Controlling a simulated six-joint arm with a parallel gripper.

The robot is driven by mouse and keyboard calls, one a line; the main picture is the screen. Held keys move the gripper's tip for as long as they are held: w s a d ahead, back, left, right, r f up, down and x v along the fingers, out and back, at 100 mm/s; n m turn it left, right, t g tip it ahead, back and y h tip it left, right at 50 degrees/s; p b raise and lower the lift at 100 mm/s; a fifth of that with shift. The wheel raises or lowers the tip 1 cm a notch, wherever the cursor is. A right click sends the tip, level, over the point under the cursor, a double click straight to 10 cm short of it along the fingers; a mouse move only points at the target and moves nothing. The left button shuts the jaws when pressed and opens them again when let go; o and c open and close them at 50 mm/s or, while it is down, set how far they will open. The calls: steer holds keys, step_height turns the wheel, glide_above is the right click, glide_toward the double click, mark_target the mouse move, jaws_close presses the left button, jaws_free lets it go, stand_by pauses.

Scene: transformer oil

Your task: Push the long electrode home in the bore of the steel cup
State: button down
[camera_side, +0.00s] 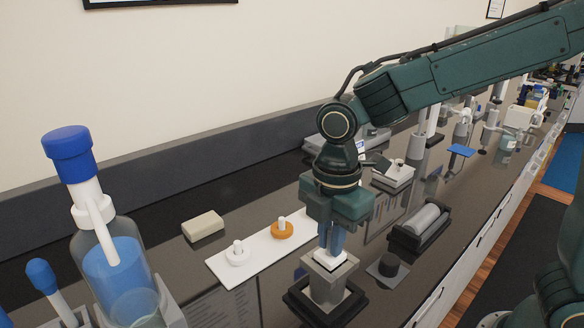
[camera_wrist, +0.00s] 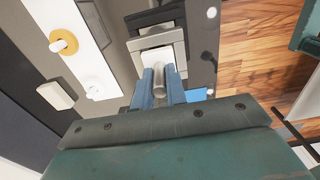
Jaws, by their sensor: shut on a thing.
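My gripper (camera_side: 330,252) points down over the steel cup (camera_side: 327,285), at the front middle of the side view. In the wrist view its two blue fingers (camera_wrist: 159,92) are shut on a grey metal rod, the long electrode (camera_wrist: 157,76). The steel cup (camera_wrist: 176,36) is square and stands upright on a black base (camera_side: 300,300). A white square piece (camera_side: 322,262) sits at its top, just below the fingertips. The electrode's lower end meets or overlaps this white piece in the wrist view. The bore is hidden, so I cannot tell how deep the electrode sits.
A beige block (camera_side: 203,226) and oil bottle (camera_side: 118,270) stand left.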

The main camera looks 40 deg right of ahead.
steer(key=shift+f, duration=0.65)
steer(key=c, duration=1.3)
jaws_free()
steer(key=shift+c, duration=0.2)
step_height(320, 180, up, 14)
steer(key=shift+d+f, duration=0.1)
steer(key=s+d+f+m+t, duration=0.2)
steer(key=s+d+m, duration=0.5)
steer(key=m, duration=0.2)
steer(key=s+d+f+m+t, duration=0.2)
steer(key=s+d+m+t, duration=0.1)
steer(key=s+d+m, duration=0.4)
steer(key=shift+d+f+m+t, duration=0.3)
steer(key=shift+d+m, duration=0.2)
steer(key=shift+m, duration=0.5)
